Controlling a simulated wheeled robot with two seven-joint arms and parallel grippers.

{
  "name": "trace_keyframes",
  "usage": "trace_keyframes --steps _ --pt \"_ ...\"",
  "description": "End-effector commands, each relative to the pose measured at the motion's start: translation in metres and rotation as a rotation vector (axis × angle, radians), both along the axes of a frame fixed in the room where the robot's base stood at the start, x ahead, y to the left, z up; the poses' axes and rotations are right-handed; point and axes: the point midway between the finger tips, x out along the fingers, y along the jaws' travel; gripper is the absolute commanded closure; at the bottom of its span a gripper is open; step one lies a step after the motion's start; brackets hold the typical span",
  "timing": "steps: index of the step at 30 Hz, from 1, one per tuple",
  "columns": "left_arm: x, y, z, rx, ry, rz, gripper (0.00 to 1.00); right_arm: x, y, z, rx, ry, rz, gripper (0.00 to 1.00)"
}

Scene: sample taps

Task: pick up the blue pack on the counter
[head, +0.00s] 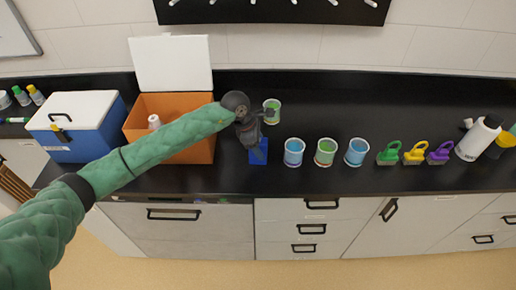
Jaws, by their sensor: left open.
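The blue pack (258,153) stands on the black counter (330,118), near its front edge and left of the row of cups. Its upper part is hidden behind my left gripper (262,120). My left arm in its green sleeve reaches in from the left. The left gripper is open, with its fingers above the pack and close to a cup with green contents (272,106). I cannot tell whether it touches either one. My right gripper is not in view.
An open orange box (200,152) and a blue-and-white cooler (80,144) stand to the left. Right of the pack are three cups (325,152), coloured scoop-like items (415,153) and a white bottle (478,138). The back middle of the counter is clear.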

Motion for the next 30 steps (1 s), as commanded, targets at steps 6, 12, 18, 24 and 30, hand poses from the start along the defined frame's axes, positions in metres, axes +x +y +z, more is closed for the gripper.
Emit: trace_keyframes --steps 6,12,18,24,30 --pt "0.0003 -0.0008 -0.0023 0.000 -0.001 0.000 0.42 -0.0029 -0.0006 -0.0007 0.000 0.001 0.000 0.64" --pt "0.0004 -0.0008 -0.0019 0.000 -0.001 -0.001 0.63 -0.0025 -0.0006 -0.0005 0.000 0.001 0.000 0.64" --pt "0.0005 -0.0009 -0.0014 -0.001 -0.002 0.000 0.95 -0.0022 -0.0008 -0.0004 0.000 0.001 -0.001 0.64" --pt "0.0005 -0.0010 -0.0012 -0.001 -0.002 0.000 0.95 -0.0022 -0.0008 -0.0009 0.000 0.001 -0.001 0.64" --pt "0.0013 -0.0009 0.0049 -0.001 -0.003 -0.001 0.95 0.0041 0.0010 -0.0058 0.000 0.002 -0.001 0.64"
